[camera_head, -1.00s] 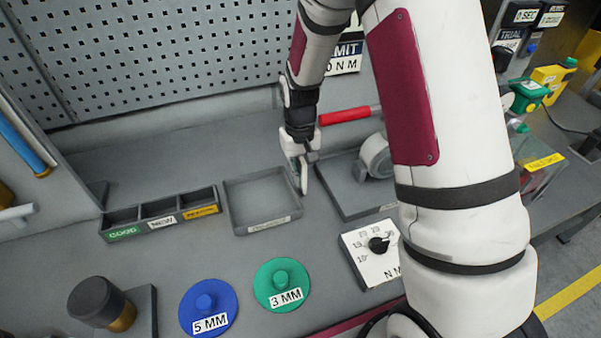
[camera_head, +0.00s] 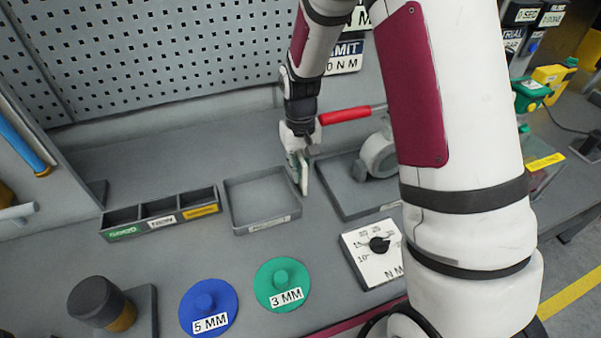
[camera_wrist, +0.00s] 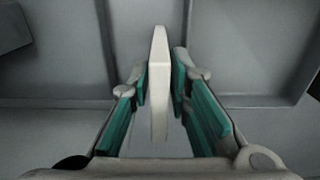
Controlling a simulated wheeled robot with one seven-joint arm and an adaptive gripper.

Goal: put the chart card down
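The chart card (camera_head: 304,174) is a thin white plate. In the wrist view the card (camera_wrist: 159,85) stands edge-on between the two teal finger pads. My gripper (camera_head: 298,163) is shut on it, with the pads close against both faces. In the head view the gripper points down and the card hangs upright near the gap between two shallow grey trays. Whether the card's lower edge touches anything cannot be told.
A shallow empty grey tray (camera_head: 232,207) lies left of the gripper, and another grey tray (camera_head: 345,205) with a grey round part lies right. A red-handled tool (camera_head: 345,116) is behind. A dial plate (camera_head: 365,265), green disc (camera_head: 282,278) and blue disc (camera_head: 208,300) are in front.

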